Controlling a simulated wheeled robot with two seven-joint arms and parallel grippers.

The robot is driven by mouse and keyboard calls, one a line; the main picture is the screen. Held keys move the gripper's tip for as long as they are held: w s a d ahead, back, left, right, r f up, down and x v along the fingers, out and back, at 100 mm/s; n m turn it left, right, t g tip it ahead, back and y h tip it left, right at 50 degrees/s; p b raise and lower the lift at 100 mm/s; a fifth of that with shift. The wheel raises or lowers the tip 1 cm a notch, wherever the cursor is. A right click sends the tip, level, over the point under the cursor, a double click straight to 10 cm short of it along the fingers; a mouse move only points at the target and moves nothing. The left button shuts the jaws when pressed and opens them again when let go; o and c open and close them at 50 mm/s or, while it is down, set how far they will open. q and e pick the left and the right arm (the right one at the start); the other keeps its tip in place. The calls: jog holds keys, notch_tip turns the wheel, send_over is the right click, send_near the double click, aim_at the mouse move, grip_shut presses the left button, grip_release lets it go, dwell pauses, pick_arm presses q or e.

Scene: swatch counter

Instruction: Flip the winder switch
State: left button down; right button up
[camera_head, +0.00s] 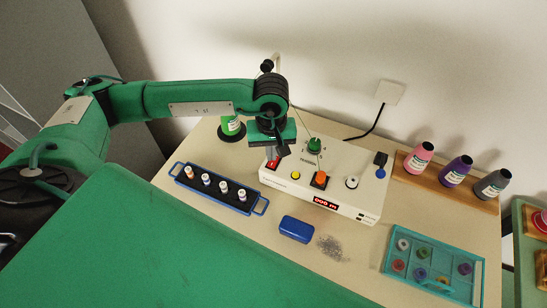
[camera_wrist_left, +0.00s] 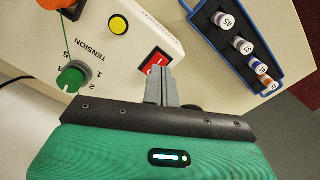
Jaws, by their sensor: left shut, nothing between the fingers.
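The winder (camera_head: 335,203) is a white box on the counter with knobs, buttons and a red display. Its red rocker switch (camera_head: 272,163) sits at the left end of its top. The switch also shows in the left wrist view (camera_wrist_left: 154,60), with white marks on it. My left gripper (camera_head: 284,153) is shut and empty, pointing down beside the switch. In the left wrist view its closed fingertips (camera_wrist_left: 160,72) are right at the switch's near edge and cover part of it. I cannot tell whether they touch it. My right gripper is not in view.
A yellow button (camera_head: 296,175), an orange knob (camera_head: 320,179) and a green tension knob (camera_wrist_left: 74,76) are close by on the winder. A blue rack (camera_head: 216,191) of spools stands left, a small blue box (camera_head: 296,229) in front. A teal tray (camera_head: 390,262) is at right.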

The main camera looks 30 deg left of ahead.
aim_at(272, 164)
pick_arm(q)
jog(key=shift+r+p, duration=0.5)
jog(key=shift+r, duration=1.7)
